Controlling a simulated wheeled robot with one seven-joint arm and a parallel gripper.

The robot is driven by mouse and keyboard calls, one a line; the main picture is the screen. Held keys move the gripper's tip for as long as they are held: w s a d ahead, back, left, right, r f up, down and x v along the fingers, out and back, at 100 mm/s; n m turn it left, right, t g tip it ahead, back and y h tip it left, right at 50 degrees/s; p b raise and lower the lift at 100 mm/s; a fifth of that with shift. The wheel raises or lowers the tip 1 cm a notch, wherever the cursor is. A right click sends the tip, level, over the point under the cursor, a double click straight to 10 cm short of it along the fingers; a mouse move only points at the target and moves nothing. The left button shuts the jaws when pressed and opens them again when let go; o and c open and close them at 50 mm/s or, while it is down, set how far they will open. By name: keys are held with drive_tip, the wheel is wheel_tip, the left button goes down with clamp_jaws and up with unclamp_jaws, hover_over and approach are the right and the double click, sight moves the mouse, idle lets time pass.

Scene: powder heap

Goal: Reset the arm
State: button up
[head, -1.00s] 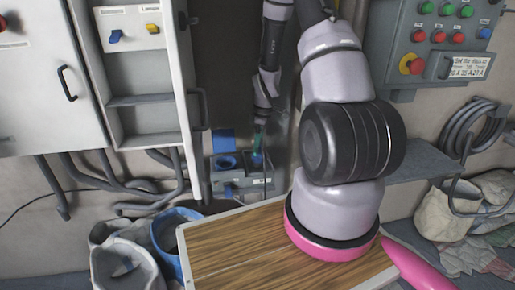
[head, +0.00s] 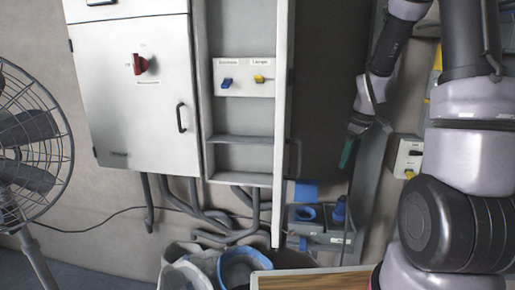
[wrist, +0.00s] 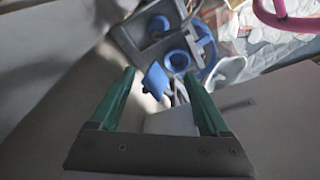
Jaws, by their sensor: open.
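My arm (head: 455,235) stands at the right of the head view and reaches over to the dark panel by the cabinet. My gripper (head: 347,163) hangs from it with green fingers, above and to the right of a grey holder with blue cups (head: 318,237). In the wrist view, the green fingers of my gripper (wrist: 158,76) are spread apart with nothing held between them. The grey holder (wrist: 150,52) and its blue parts lie beyond the fingertips, apart from them.
An open cabinet (head: 243,155) with switches and a white cabinet (head: 140,100) with a red knob stand left of the gripper. A fan (head: 30,140) is at far left. Bags and a blue bucket (head: 240,266) stand below. A wooden tabletop (head: 310,279) edges in at the bottom.

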drive_tip(key=s+a+r+m+t, duration=0.1)
drive_tip(key=s+a+r+m, duration=0.2)
drive_tip(key=r, duration=0.5)
drive_tip(key=s+a+r+m+t, duration=0.2)
drive_tip(key=s+r+m, duration=0.3)
drive_tip(key=r, duration=0.4)
drive_tip(key=s+a+r+m+t, duration=0.2)
drive_tip(key=s+r+m, duration=0.2)
drive_tip(key=s, duration=0.8)
wheel_tip(320, 180, up, 2)
drive_tip(key=shift+s+a+r+m+y, duration=0.15)
drive_tip(key=shift+r+m+y, duration=0.1)
drive_tip(key=shift+m+y, duration=0.15)
